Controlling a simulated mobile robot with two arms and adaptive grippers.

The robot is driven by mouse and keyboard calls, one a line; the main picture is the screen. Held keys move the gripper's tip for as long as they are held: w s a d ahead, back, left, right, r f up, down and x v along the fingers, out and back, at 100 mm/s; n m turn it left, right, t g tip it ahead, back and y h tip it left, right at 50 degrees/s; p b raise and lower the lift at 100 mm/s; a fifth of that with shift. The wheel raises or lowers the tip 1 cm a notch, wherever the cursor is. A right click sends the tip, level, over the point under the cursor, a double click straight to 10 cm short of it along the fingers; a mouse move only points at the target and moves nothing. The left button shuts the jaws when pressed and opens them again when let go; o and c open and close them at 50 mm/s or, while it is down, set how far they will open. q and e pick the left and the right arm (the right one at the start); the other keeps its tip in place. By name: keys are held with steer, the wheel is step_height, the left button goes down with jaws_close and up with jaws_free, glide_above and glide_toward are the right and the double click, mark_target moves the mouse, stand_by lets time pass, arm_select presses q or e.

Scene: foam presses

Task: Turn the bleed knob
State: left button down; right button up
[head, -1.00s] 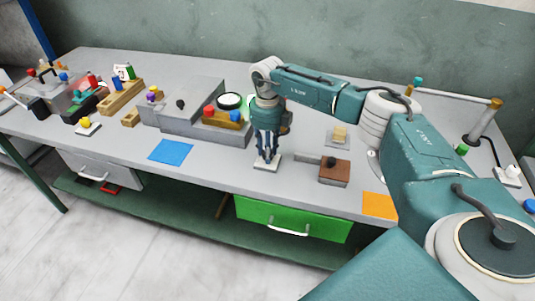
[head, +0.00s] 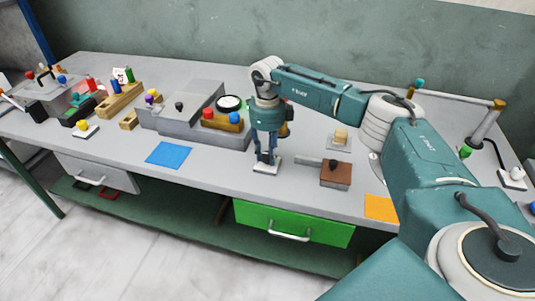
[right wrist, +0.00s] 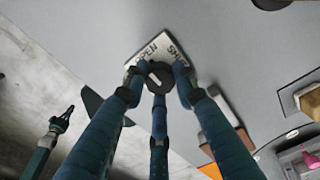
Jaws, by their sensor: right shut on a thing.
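The bleed knob (right wrist: 159,75) is a small dark round knob on a white plate (right wrist: 148,50) lettered "OPEN" and "SHUT" in the right wrist view. In the head view the plate (head: 267,169) lies near the table's front edge, and the fingers mostly hide the knob. My right gripper (head: 267,158) points straight down over the plate. Its three blue fingers (right wrist: 158,82) are shut around the knob. At the left of the right wrist view, a teal part with dark tips (right wrist: 60,122) looks like my left gripper, low over the floor. Its opening is unclear.
A brown block with a grey bar (head: 335,173) stands right of the plate. A blue mat (head: 169,154) and an orange mat (head: 381,208) lie flat. A green drawer (head: 270,220) hangs below.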

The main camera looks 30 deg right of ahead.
mark_target(267, 153)
steer(key=shift+w+r, duration=0.15)
steer(key=o, duration=1.2)
steer(key=shift+c, duration=0.2)
step_height(267, 153, up, 12)
steer(key=shift+a, duration=0.1)
